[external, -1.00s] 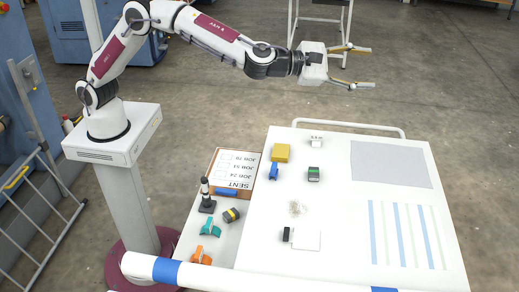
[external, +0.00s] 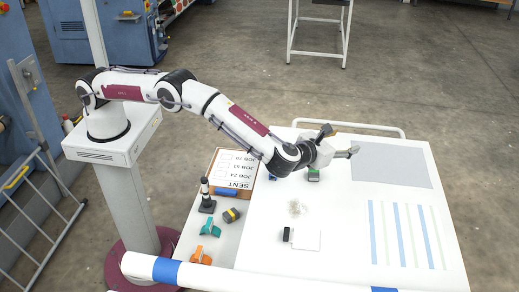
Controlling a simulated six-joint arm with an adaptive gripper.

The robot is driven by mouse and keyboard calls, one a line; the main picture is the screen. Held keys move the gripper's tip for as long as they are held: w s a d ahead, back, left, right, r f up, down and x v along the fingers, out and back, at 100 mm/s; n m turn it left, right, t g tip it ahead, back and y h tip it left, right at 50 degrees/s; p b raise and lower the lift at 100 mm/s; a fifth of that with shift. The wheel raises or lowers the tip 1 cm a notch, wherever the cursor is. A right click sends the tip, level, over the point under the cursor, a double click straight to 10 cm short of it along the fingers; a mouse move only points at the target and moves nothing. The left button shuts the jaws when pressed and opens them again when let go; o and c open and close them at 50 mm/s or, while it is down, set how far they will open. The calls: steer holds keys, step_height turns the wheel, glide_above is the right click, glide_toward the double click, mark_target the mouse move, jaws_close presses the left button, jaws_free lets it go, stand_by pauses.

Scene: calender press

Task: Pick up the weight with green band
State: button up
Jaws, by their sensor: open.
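The weight with the green band (external: 313,176) is a small dark block with green on it, on the white table. It shows in the external view just below my gripper, whose body partly covers it. My gripper (external: 341,141) is open and empty, its two fingers spread and pointing to the right. It hangs over the back part of the table, and its fingertips are beyond the weight in the picture. How high it is above the table I cannot tell.
A dark weight with a yellow band (external: 231,214) lies at the left, near a black upright stand (external: 207,197), a teal clamp (external: 210,228) and an orange clamp (external: 200,256). A grey mat (external: 395,165) lies flat at the right. My arm hides the yellow block.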

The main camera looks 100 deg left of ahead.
mark_target(313, 174)
steer(key=s+f+n+g, duration=0.1)
steer(key=s+f+n, duration=0.1)
steer(key=f, duration=0.3)
steer(key=s+f+n+g, duration=0.2)
steer(key=s+f, duration=0.2)
steer(key=f, duration=0.1)
steer(key=s+f+n+g+y, duration=0.1)
steer(key=s+f+n+g, duration=0.1)
steer(key=f, duration=0.3)
steer(key=shift+s+d+f, duration=0.2)
steer(key=shift+s+f, duration=0.1)
steer(key=shift+s, duration=0.45)
steer(key=shift+a, duration=0.1)
steer(key=shift+x, duration=1.25)
steer(key=shift+f+x, duration=0.2)
steer(key=shift+x, duration=2.4)
steer(key=shift+r, duration=0.1)
jaws_close()
